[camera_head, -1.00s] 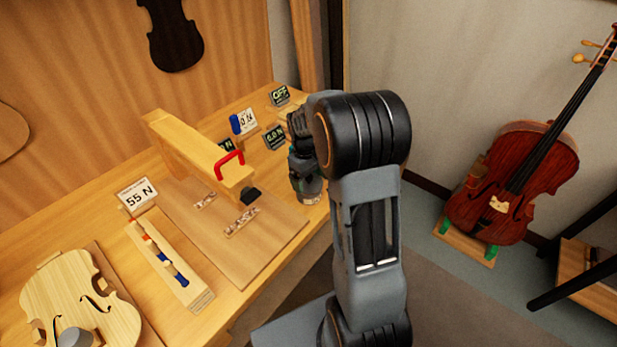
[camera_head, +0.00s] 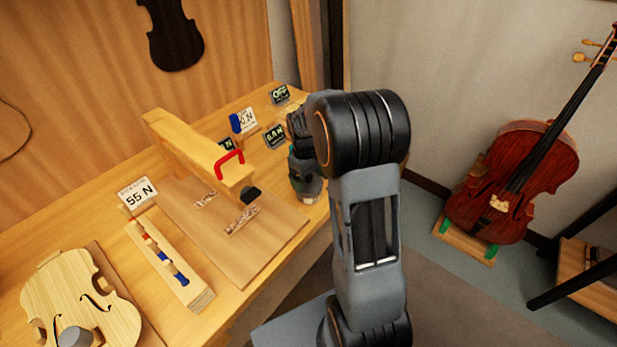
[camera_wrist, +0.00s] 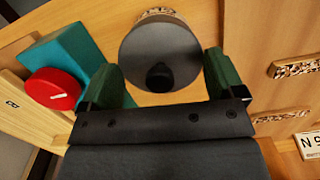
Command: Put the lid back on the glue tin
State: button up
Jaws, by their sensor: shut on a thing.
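The lid (camera_wrist: 158,45) is a grey disc with a black knob in the wrist view. My gripper (camera_wrist: 162,72) has its green fingers on either side of the lid, shut on it. A part with a patterned label, probably the glue tin (camera_wrist: 160,12), shows past the lid's far edge; the lid hides most of it. I cannot tell whether the lid is seated or held just above. In the head view my gripper (camera_head: 307,180) points down at the bench's right edge, partly behind my arm, over a small pale round thing.
A teal block with a red knob (camera_wrist: 53,88) stands close left of my gripper in the wrist view. Small displays (camera_head: 275,136) stand behind it. A wooden fixture with a red handle (camera_head: 230,163) and a violin body (camera_head: 75,295) are left on the bench.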

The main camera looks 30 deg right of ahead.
dwell(0.4)
jog(key=o, duration=0.6)
jog(key=shift+o, duration=0.2)
jog(key=shift+r+p, duration=2.85)
jog(key=shift+r, duration=0.65)
jog(key=shift+c, duration=0.3)
grip_shut()
